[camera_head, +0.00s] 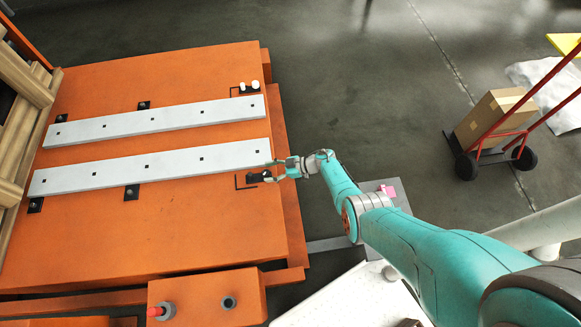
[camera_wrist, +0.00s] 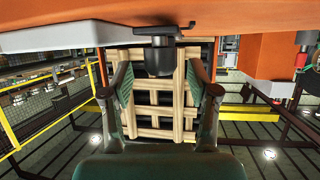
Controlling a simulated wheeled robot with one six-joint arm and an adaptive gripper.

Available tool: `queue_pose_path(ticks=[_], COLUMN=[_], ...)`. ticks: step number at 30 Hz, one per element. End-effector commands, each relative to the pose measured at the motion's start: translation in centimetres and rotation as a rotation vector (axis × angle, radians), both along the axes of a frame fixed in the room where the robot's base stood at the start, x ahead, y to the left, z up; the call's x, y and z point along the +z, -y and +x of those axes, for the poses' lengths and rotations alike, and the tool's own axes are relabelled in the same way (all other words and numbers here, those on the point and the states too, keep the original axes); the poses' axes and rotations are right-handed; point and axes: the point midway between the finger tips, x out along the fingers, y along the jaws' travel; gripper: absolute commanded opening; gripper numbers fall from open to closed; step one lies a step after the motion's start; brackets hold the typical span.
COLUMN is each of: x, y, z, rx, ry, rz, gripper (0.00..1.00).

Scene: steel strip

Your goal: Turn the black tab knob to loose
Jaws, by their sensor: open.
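The black tab knob (camera_head: 254,178) sits on the orange table by the right end of the nearer steel strip (camera_head: 150,167), beside a black corner mark. My gripper (camera_head: 275,172) reaches it from the right. In the wrist view the knob (camera_wrist: 159,60) shows as a dark cylinder below a flat tab, beyond and between the fingertips of my gripper (camera_wrist: 160,80). The fingers are open, with a gap on both sides of the knob, and hold nothing. The knob's exact turn angle is hard to tell.
Small black clamps edge the strips. An orange box (camera_head: 207,298) with a red-tipped knob stands at the front. A hand truck with a carton (camera_head: 492,116) is at right.

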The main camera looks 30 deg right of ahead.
Motion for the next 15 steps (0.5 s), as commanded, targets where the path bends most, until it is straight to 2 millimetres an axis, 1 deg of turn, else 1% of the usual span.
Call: queue_pose_path(ticks=[2,8,9,12,15], x=[0.3,1.5,1.9,2.6,3.1], y=[0.6,3.2,4.0,5.4,6.5], z=[-0.5,-2.1,-2.4,-3.3,-3.9], rx=[-0.001,-0.004,-0.005,-0.005,-0.003], ry=[0.001,0.000,0.002,0.001,0.001], rz=[-0.002,-0.003,-0.003,-0.002,-0.003], gripper=[0.60,0.60,0.60,0.60,0.60])
